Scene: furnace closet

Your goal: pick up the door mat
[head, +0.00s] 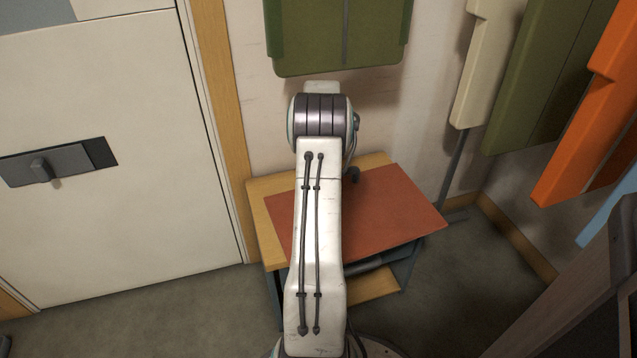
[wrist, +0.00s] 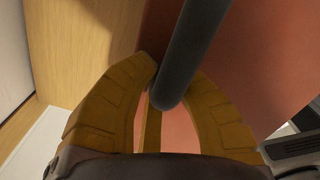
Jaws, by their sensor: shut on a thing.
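A flat reddish-brown sheet (head: 395,215) lies on a small wooden table; it looks like a mat, but I cannot be sure it is the door mat. It also fills much of the wrist view (wrist: 265,55). My gripper (wrist: 172,72) has yellow-brown fingers shut on a dark grey cylinder (wrist: 190,40), whose rounded end shows between them. The cylinder runs up out of the wrist view, over the sheet. Whether it is a rolled mat or a rod, I cannot tell. In the head view my arm hides the gripper, and only a small dark end (head: 352,175) shows beside it.
The wooden table (head: 258,205) stands against the wall, with a dark object (head: 370,265) under its top. A white door (head: 110,220) is at left. A green panel (head: 335,35) hangs above, and cream, green and orange panels (head: 590,110) at right.

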